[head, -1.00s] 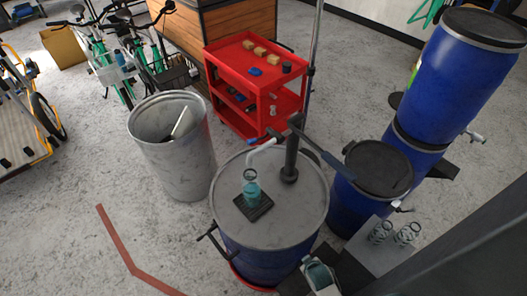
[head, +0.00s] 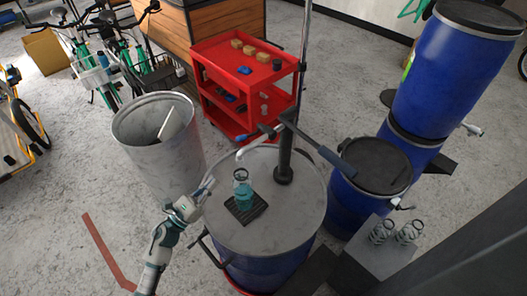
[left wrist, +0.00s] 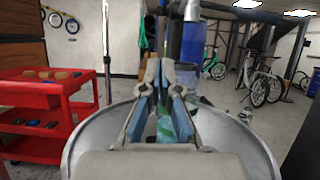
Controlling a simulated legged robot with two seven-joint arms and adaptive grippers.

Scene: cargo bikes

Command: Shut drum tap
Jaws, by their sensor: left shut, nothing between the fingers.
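A blue drum with a grey lid (head: 300,225) stands in the middle of the head view. A dark hand pump (head: 284,160) rises from its lid, with a long lever to the right. A pale spout (head: 255,144) with a blue tap handle (head: 240,139) bends left over a teal-filled bottle (head: 243,196) on a black grate (head: 246,211). My left gripper (head: 207,188) is shut and empty, at the lid's left edge, left of the bottle and apart from it. In the left wrist view its fingers (left wrist: 160,95) partly hide the bottle. My right gripper is out of view.
Other blue drums (head: 445,75) stand at the right, with small taps (head: 472,130) on their sides. A metal bin (head: 160,125) stands behind my left arm. A red cart (head: 245,65) is behind the drum.

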